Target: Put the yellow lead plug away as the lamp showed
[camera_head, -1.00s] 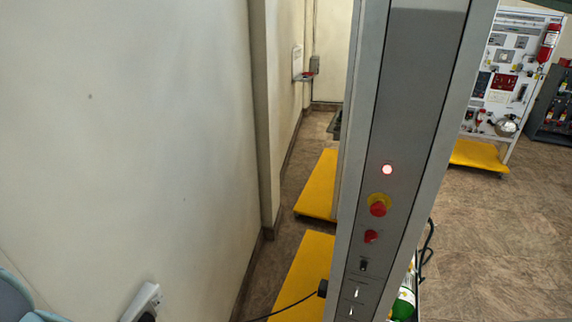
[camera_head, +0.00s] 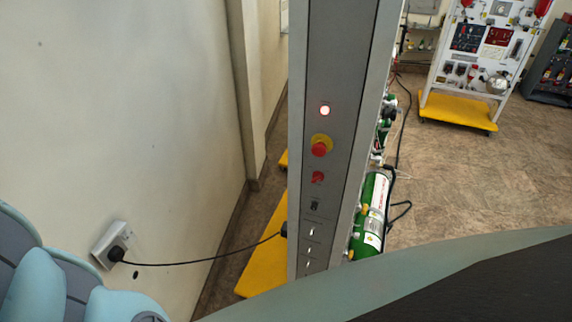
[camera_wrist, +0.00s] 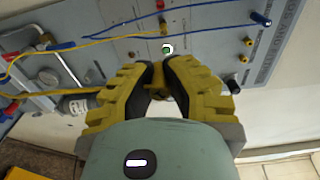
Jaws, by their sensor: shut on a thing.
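In the wrist view my gripper (camera_wrist: 160,82) has its yellow and black fingers closed on a small yellow piece, which looks like the yellow lead plug (camera_wrist: 159,92); the fingers hide most of it. Just beyond the fingertips is a panel (camera_wrist: 205,62) with a round green lamp or button (camera_wrist: 167,48) in a pale ring. A yellow lead (camera_wrist: 95,42) runs across the panel to the left, and another yellow stretch (camera_wrist: 45,92) passes behind the left finger. In the head view a lamp (camera_head: 325,110) glows whitish-red on the tall grey cabinet side (camera_head: 335,70). My gripper is not in the head view.
Yellow sockets (camera_wrist: 246,42), a blue plug (camera_wrist: 260,19) and a blue lead (camera_wrist: 215,29) are on the panel's right side. In the head view, a wall outlet (camera_head: 113,245) has a black cord to the cabinet.

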